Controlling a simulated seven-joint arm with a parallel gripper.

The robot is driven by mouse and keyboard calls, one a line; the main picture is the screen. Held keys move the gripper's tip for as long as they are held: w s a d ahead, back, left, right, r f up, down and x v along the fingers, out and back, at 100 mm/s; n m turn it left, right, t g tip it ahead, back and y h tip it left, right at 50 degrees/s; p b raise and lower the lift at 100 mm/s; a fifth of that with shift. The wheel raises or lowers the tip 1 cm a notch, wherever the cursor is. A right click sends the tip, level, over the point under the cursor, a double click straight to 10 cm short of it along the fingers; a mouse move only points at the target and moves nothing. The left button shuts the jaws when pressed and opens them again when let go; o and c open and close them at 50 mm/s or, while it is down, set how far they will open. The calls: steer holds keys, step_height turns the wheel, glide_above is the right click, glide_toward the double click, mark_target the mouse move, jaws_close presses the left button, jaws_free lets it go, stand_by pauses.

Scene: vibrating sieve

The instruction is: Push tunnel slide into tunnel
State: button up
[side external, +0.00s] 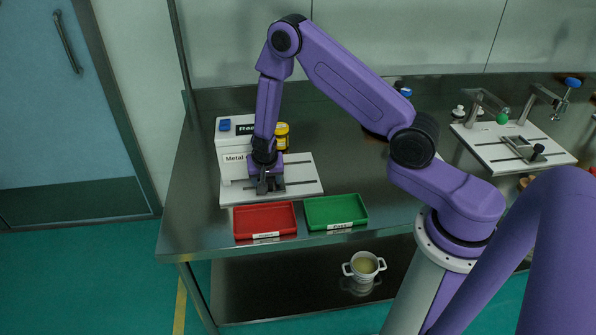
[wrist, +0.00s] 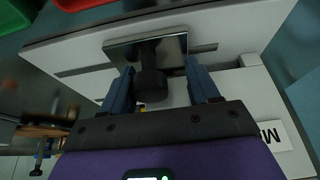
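In the wrist view a shiny metal piece with a dark knob (wrist: 151,85), which looks like the tunnel slide (wrist: 118,50), sits at the slot of the white plate. My gripper (side external: 267,187) is low over the plate. In the wrist view its fingers (wrist: 160,70) are apart, one on each side of the knob, with gaps showing. The tunnel itself I cannot make out clearly.
A red tray (side external: 240,232) and a green tray (side external: 309,224) lie along the table's front edge. A yellow jar (side external: 282,138) stands behind my gripper. A white clamp fixture (side external: 480,146) is at the right. A white pot (side external: 363,267) sits on the lower shelf.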

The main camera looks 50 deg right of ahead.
steer(key=shift+w+a, duration=1.05)
steer(key=shift+a, duration=0.05)
steer(key=o, duration=0.8)
steer(key=shift+c, duration=0.2)
steer(key=v, duration=0.9)
